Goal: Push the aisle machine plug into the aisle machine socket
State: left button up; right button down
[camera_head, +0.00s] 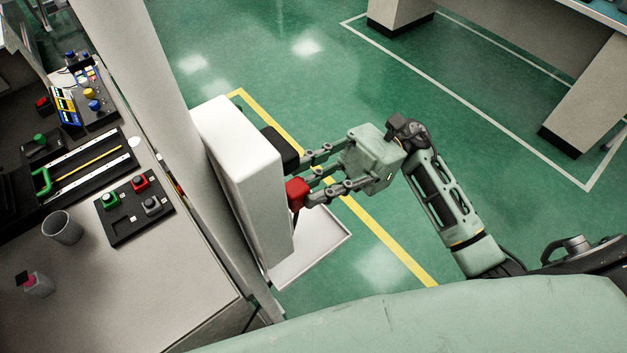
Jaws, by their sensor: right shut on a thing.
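A white box (236,165), which looks like the aisle machine's housing, is fixed to a pale upright post beside the workbench. A black block (280,148) and a red plug-like piece (296,191) are at its right face, the red one lower. My right gripper (306,181) reaches in from the right and is shut on the red piece. Its fingers partly cover the red piece. Its contact with the box, and any socket opening behind it, cannot be made out. My left gripper is out of view.
A pale tray (318,246) sticks out below the box. At left, the workbench (150,290) holds a button panel (135,208), a grey cup (62,227) and other panels. The post (168,80) stands close by. Green floor is open behind my right arm.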

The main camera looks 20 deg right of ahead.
jog(key=shift+b, duration=0.3)
dwell(0.8)
jog(key=shift+b, duration=0.6)
jog(key=shift+s+a, duration=0.15)
jog(key=shift+a, duration=0.35)
jog(key=c, duration=1.4)
grip_release()
jog(key=v, duration=1.2)
